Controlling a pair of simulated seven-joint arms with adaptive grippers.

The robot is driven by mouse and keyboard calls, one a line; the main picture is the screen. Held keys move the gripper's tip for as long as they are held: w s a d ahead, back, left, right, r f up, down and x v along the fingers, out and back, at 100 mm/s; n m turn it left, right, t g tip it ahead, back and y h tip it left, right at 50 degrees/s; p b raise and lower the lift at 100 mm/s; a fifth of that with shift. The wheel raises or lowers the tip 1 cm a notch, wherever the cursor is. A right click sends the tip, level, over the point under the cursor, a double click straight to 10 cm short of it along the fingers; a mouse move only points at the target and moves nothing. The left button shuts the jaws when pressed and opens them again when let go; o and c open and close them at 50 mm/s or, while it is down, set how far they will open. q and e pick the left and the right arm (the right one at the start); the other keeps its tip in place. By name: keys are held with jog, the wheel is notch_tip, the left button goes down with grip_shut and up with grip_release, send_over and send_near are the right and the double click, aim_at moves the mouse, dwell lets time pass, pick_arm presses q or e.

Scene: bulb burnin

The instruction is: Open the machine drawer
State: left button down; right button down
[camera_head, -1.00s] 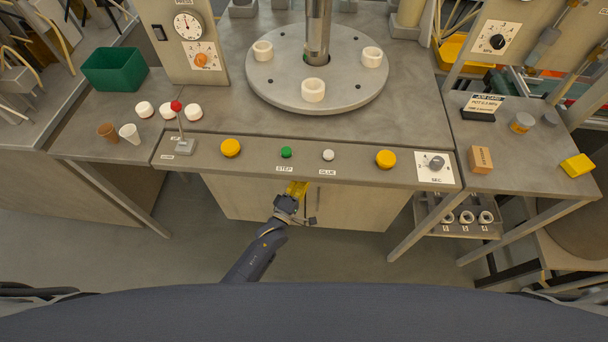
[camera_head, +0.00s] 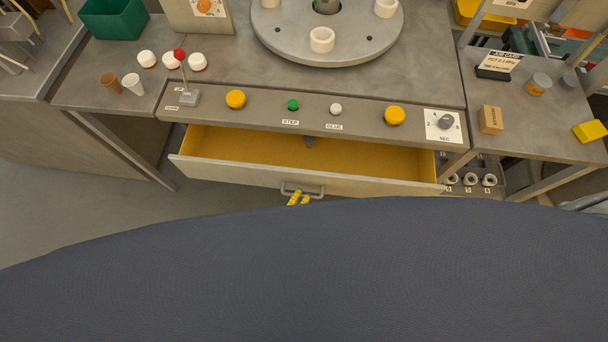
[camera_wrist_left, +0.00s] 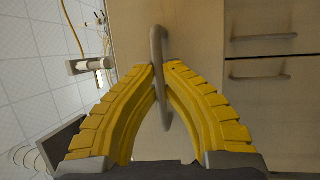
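The machine drawer (camera_head: 240,174) is pulled out under the control panel, and its yellow-orange inside looks empty in the part I can see. Its grey bar handle (camera_head: 316,189) is on the middle of the drawer front. My left gripper (camera_head: 299,198) is at this handle, with only its yellow fingers showing past my body. In the left wrist view the handle (camera_wrist_left: 157,45) runs between the two fingertips of my left gripper (camera_wrist_left: 161,66), which are closed in on it from both sides. My right gripper is not in view.
The control panel (camera_head: 370,103) with its buttons and red-tipped lever (camera_head: 181,72) overhangs the drawer. A turntable (camera_head: 290,50) with white cups stands behind. A side table (camera_head: 545,130) is at the right. Floor is free at the left. My body hides the near area.

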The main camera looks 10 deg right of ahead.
pick_arm(q)
jog(key=shift+s+a+r, duration=0.1)
jog(key=shift+s+a, duration=0.1)
jog(key=shift+s, duration=0.85)
jog(key=shift+s+a, duration=0.2)
jog(key=shift+s, duration=0.85)
jog(key=c, duration=1.5)
grip_release()
